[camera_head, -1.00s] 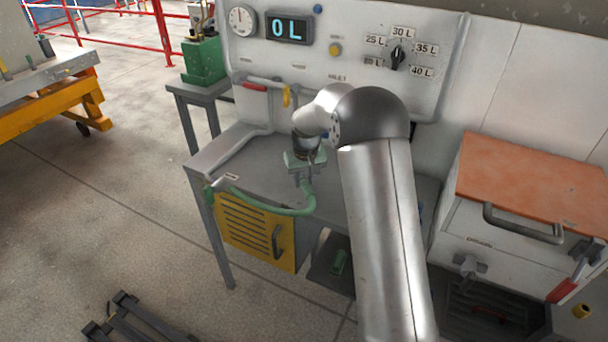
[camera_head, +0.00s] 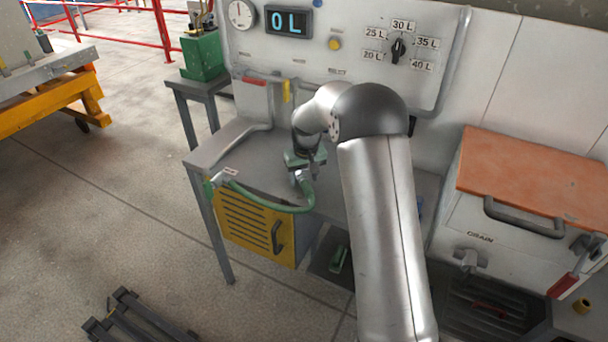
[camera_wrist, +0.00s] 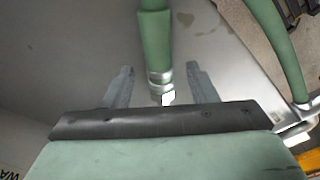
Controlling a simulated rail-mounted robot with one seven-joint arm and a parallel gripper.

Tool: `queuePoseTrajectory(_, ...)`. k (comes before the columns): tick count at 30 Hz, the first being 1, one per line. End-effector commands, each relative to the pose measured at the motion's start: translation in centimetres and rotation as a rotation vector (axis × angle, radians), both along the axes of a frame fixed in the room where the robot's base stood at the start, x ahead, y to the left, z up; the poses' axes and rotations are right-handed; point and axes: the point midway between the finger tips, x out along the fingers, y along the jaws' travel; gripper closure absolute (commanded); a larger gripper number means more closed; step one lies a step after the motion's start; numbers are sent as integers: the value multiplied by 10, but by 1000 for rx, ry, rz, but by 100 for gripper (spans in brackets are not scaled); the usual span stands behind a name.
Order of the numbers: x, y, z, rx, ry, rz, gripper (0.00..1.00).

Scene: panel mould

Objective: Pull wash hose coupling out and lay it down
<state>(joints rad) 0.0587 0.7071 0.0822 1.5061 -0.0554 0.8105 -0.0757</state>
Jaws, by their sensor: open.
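The wash hose (camera_head: 270,208) is green and curves from a fitting at the left front corner of the grey bench (camera_head: 235,155) to below my gripper (camera_head: 304,172). In the wrist view, the hose's metal coupling (camera_wrist: 160,82) lies between the two grey fingers of my gripper (camera_wrist: 159,72). The fingers are open, with a visible gap on each side of the coupling. The hose (camera_wrist: 154,35) runs away from the coupling toward the top of that view. Whether the coupling's end sits in a socket is hidden.
A yellow vented door (camera_head: 250,228) hangs under the bench. A panel with a "0 L" display (camera_head: 289,22) and a dial (camera_head: 398,48) stands behind. An orange-topped white cabinet (camera_head: 530,185) is at right. The bench's left part is clear.

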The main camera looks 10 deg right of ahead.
Motion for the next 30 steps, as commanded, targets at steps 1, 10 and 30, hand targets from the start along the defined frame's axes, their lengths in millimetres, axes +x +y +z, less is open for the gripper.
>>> queuePoseTrajectory(1,0,0,1,0,0,0,48)
queuePoseTrajectory(10,-4,-1,43,1,-5,-1,48)
queuePoseTrajectory(30,-20,-2,170,0,-2,0,48)
